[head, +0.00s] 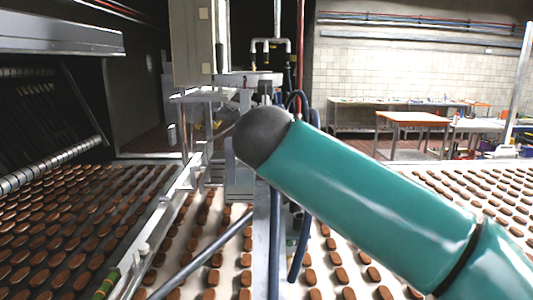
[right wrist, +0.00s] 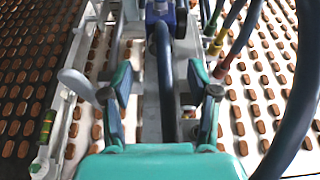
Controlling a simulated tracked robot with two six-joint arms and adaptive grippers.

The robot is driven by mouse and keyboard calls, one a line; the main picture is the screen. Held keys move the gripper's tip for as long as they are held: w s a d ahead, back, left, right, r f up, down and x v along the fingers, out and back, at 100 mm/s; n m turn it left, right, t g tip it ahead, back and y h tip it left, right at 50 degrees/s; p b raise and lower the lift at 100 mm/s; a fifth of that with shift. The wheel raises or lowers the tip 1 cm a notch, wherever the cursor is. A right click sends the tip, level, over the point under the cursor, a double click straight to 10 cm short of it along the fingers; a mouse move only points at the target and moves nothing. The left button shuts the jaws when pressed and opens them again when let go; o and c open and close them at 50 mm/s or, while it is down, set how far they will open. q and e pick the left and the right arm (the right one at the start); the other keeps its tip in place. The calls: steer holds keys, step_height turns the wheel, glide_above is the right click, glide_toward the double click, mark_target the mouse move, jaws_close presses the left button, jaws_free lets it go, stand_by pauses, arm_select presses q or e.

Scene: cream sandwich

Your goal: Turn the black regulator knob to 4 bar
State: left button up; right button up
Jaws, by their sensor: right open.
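My right gripper (right wrist: 159,78) is open in the right wrist view, with one teal and dark finger on each side. A thick dark hose (right wrist: 164,75) runs through the gap between the fingers, and I see no grip on it. A dark blue fitting (right wrist: 166,12) sits at the top of that hose, beyond the fingertips. My left gripper is not in view.
Rows of brown biscuits lie on the left belt (head: 70,215) and on the white belt (head: 335,250). A metal frame (head: 240,180) stands between them. Thick hoses (right wrist: 300,85) curve close by on the right in the wrist view. Tables (head: 415,118) stand at the back.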

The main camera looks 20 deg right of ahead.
steer(key=p+x, duration=0.1)
steer(key=x, duration=0.5)
steer(key=shift+w+d+f, duration=0.15)
steer(key=shift+w, duration=0.15)
jaws_close()
steer(key=shift+d+m+y, duration=0.1)
steer(key=shift+m+y, duration=0.2)
steer(key=shift+m, duration=0.1)
steer(key=shift+m+t+y+p, duration=0.3)
steer(key=shift+m+y, duration=0.1)
steer(key=shift+m, duration=0.2)
jaws_free()
